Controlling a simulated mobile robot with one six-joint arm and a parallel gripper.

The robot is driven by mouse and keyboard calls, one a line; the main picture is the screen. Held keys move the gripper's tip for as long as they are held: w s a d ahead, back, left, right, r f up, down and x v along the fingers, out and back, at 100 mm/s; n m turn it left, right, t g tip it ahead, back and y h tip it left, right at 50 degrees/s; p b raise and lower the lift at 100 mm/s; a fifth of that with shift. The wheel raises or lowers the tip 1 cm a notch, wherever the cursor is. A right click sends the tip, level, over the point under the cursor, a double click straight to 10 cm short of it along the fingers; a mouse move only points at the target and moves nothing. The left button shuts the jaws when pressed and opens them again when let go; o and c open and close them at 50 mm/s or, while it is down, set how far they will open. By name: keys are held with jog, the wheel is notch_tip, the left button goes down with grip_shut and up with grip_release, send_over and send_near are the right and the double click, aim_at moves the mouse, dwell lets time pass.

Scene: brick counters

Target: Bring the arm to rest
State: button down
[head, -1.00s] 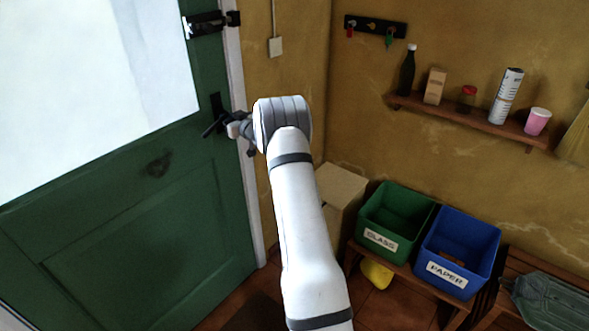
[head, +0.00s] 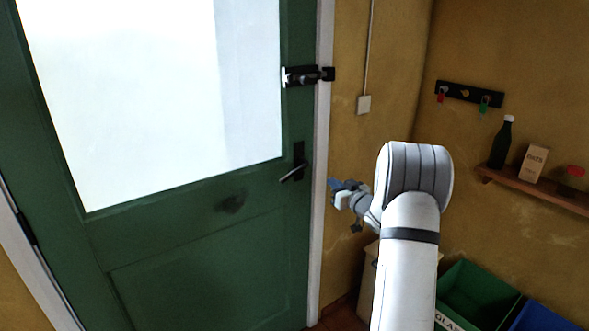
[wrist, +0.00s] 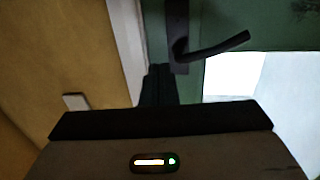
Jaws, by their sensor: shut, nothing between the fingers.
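My arm (head: 408,255) reaches up from the bottom of the head view, bent at the top, with its end pointing left. My gripper (head: 333,184) is shut and empty, in front of the door frame and wall, to the right of the black door handle (head: 294,173). In the wrist view the dark shut fingers (wrist: 158,85) show below and left of the handle (wrist: 215,45), with a gap in the picture. The fingertips look clear of the handle, though depth is hard to judge.
The green door (head: 200,235) with a frosted pane looks closed. A black bolt (head: 307,76) sits above the handle. On the right are a shelf (head: 540,192) with a bottle (head: 501,143), a key rack (head: 470,93), a green bin (head: 478,292) and a blue bin (head: 545,318).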

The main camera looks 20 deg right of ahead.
jog(key=s+a+r+m+g+h+p, duration=0.1)
jog(key=s+a+r+m+g+h, duration=0.2)
jog(key=s+a+r+g+h, duration=0.35)
jog(key=s+a+f+g+y, duration=0.1)
jog(key=s+a, duration=0.4)
jog(key=s, duration=0.6)
jog(key=s+a+f+g+y+p, duration=0.1)
jog(key=s+a+g, duration=0.3)
jog(key=s, duration=0.8)
jog(key=s+a+f+g+y, duration=0.1)
jog(key=s+a+g, duration=0.2)
jog(key=s+a, duration=0.5)
jog(key=s, duration=0.4)
jog(key=shift+a+n, duration=0.15)
jog(key=shift+n, duration=0.25)
